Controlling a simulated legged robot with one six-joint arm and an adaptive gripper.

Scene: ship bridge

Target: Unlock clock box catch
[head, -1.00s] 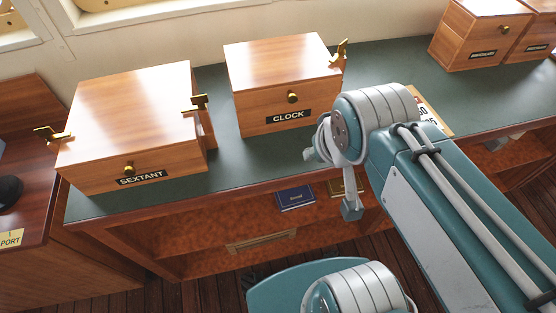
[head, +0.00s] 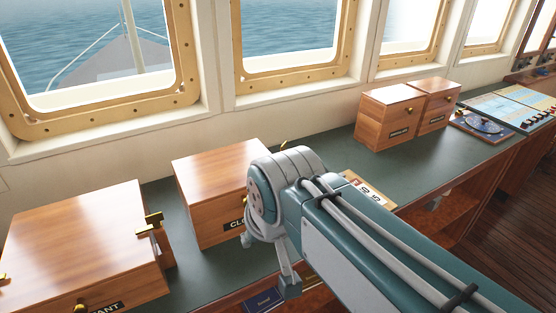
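The clock box (head: 205,190) is a brown wooden box on the green counter, left of centre in the head view. My arm crosses in front of the box from the lower right. Grey parts at the arm's far end hang before the counter's front edge, but my gripper's fingers cannot be clearly made out.
The sextant box (head: 75,240) stands at the left, with a brass catch (head: 153,222) on its right side. Two smaller wooden boxes (head: 390,117) stand farther right. A blue book (head: 263,300) is below the counter edge. The counter (head: 335,160) has free room between the boxes.

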